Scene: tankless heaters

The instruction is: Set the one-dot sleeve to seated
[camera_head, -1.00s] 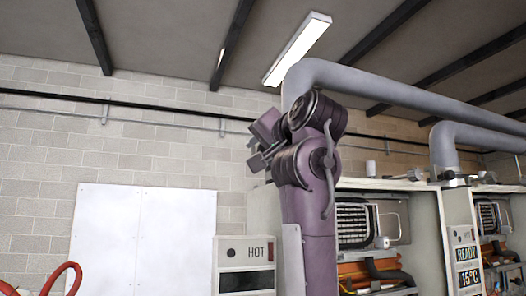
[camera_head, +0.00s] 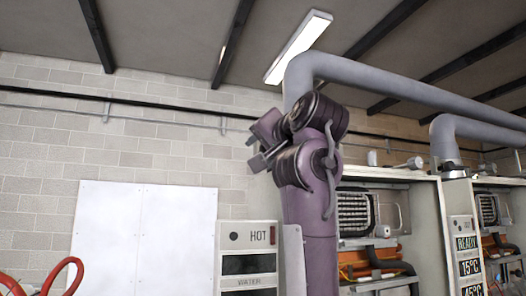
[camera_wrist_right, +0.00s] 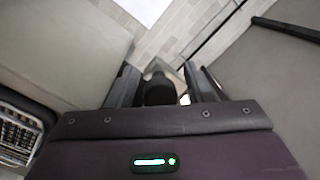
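No sleeve with one dot can be made out in either view; the dots are too small or hidden. A grey pipe (camera_head: 400,85) bends down behind my right arm, and its lower end is hidden. My right gripper (camera_head: 262,150) is raised high at the middle of the head view, to the left of this pipe. In the right wrist view its fingers (camera_wrist_right: 163,87) stand apart. A dark rounded thing (camera_wrist_right: 157,90) shows between them with gaps on both sides; I cannot tell what it is. My left gripper is in neither view.
An open heater cabinet (camera_head: 425,205) stands right of my arm, with small grey parts on top. Another heater reads READY and 15°C (camera_head: 467,267). Red hose (camera_head: 62,272) shows lower left, before a white wall board (camera_head: 145,235).

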